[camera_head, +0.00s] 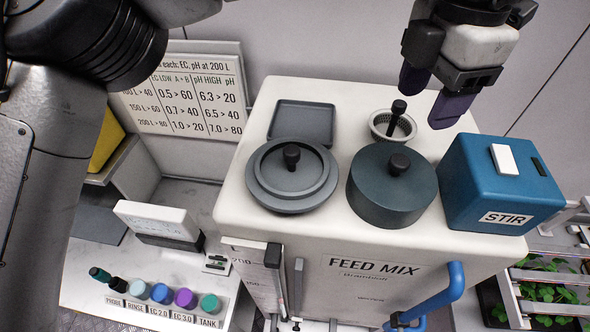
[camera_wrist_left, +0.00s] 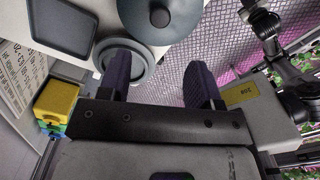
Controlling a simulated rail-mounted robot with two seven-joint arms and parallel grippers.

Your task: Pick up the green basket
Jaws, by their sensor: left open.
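No fully visible green basket shows. In the left wrist view, a stack at the left has a yellow container (camera_wrist_left: 57,100) on top. A narrow green container (camera_wrist_left: 50,122) shows below it with some blue under that; I cannot tell its full shape. In the head view only a yellow part (camera_head: 106,138) shows at the left, the rest hidden by an arm.
The white feed tank (camera_head: 262,228) carries a grey tray (camera_head: 303,122), a grey round lid (camera_head: 290,190), a teal lid (camera_head: 390,200), a grey strainer (camera_head: 378,124) and a blue stir box (camera_head: 500,200). Colored bottles (camera_head: 184,298) stand at front left. Plant racks stand at the right.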

